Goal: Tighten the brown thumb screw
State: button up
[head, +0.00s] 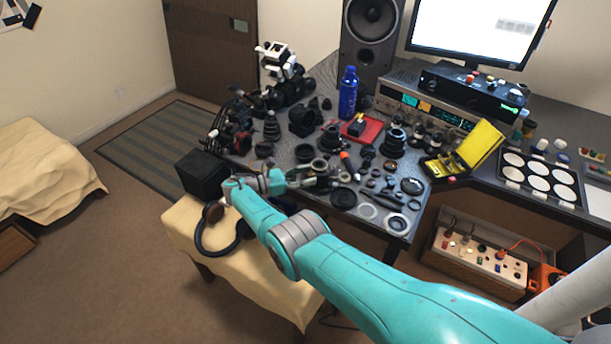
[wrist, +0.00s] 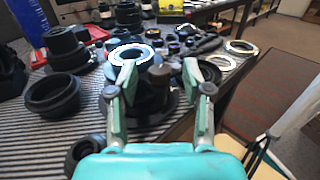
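My gripper (wrist: 160,82) is open in the wrist view, with a teal-padded finger on each side. A brown round knob, which looks like the brown thumb screw (wrist: 159,74), shows between the fingers. A visible gap separates it from the right finger; whether the left finger touches it I cannot tell. Below the knob is a dark round lens part (wrist: 155,100), partly hidden by the left finger. In the head view my gripper (head: 318,178) reaches low over the front of the bench, and I cannot pick out the brown screw there.
Lens barrels and rings crowd the grey bench, including a bright ring (wrist: 130,53) close to the left finger and a black ring (wrist: 53,95) at left. A blue bottle (head: 348,92), red tray (head: 362,130) and yellow case (head: 470,150) stand farther back. The bench edge is near.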

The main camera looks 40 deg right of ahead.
jog(key=shift+r, duration=0.2)
notch_tip(320, 180, up, 10)
jog(key=shift+f, duration=0.15)
dwell(0.7)
